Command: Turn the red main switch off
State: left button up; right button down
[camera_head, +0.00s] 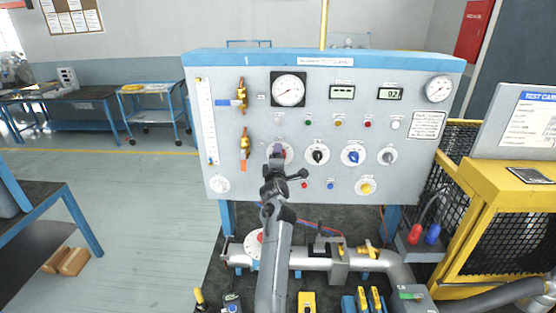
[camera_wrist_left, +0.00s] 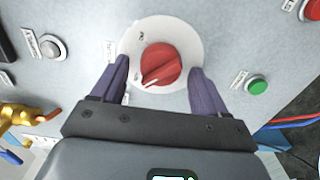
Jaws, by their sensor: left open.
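The red main switch (camera_wrist_left: 163,66) is a round red knob on a white round plate (camera_wrist_left: 190,38) on the grey panel. Its white pointer line points to the lower left in the left wrist view; the labels are too small to read. My left gripper (camera_wrist_left: 158,85) is open, with one purple finger on each side of the knob. I see gaps between the fingers and the knob. In the head view my left gripper (camera_head: 278,152) covers most of the switch, and only part of its plate (camera_head: 288,151) shows. My right gripper is not in view.
Other knobs, including a black one (camera_head: 318,154) and a blue one (camera_head: 352,155), sit right of the switch. A green button (camera_wrist_left: 257,86) and a grey button (camera_wrist_left: 51,47) flank it. A brass valve (camera_head: 245,148) is to its left. Pipes (camera_head: 310,258) run below the panel.

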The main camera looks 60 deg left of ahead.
pick_arm(q)
jog(key=b+v, duration=0.1)
jog(key=v, duration=0.9)
jog(key=shift+s+d+b, duration=0.2)
jog(key=shift+d+b, duration=0.1)
jog(key=shift+d, duration=0.05)
